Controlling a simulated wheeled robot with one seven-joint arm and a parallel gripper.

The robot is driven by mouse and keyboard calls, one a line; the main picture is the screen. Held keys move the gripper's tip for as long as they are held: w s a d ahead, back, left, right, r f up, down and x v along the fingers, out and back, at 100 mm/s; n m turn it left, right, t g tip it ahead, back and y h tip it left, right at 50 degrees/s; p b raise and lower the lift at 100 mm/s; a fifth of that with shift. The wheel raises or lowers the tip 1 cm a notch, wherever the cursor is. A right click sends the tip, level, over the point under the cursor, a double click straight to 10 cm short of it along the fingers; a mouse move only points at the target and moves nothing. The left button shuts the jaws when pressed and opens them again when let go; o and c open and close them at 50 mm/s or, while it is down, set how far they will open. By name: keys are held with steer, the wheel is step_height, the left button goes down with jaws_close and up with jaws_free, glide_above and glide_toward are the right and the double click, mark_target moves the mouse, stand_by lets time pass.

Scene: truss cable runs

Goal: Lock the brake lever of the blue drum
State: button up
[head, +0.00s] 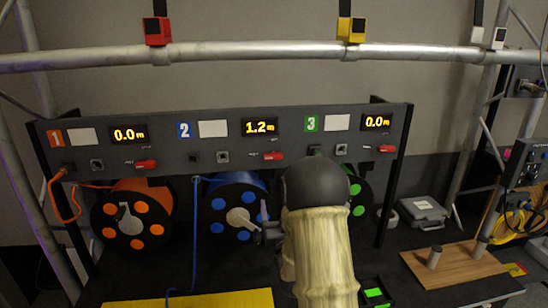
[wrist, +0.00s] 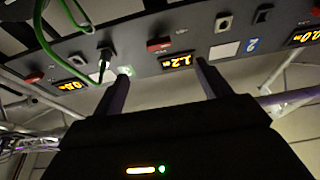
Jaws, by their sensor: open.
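The blue drum (head: 217,204) stands on the dark bench below the middle of the panel, with blue round spots on its face. Its pale grey brake lever (head: 241,217) sits at the hub and seems to slant down to the right; its end is hard to make out beside my gripper. My gripper (head: 262,233) is at the right side of the drum's face, close to the lever; I cannot tell whether they touch. In the wrist view, my gripper (wrist: 164,68) has its two fingers wide apart, with nothing visible between them but the panel. The drum is not visible there.
The panel (head: 225,145) carries displays and red switches; the middle display (head: 259,127) reads 1.2 m. An orange drum (head: 150,200) stands left, a green-spotted drum (head: 357,200) right, partly behind my arm. A blue cable (head: 194,230) hangs left of the blue drum.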

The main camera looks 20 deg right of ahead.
steer(key=shift+s+d+r+t, duration=0.2)
steer(key=shift+s+r+t, duration=0.05)
steer(key=shift+r+t, duration=0.15)
steer(key=shift+w, duration=0.15)
steer(key=p, duration=0.8)
glide_toward(274, 158)
steer(key=x, duration=0.8)
steer(key=shift+w+r, duration=0.15)
steer(key=shift+r, duration=0.05)
steer(key=shift+w+d+r+p, duration=0.15)
steer(key=shift+w+p, duration=0.25)
steer(key=shift+w, duration=0.2)
steer(key=c, duration=1)
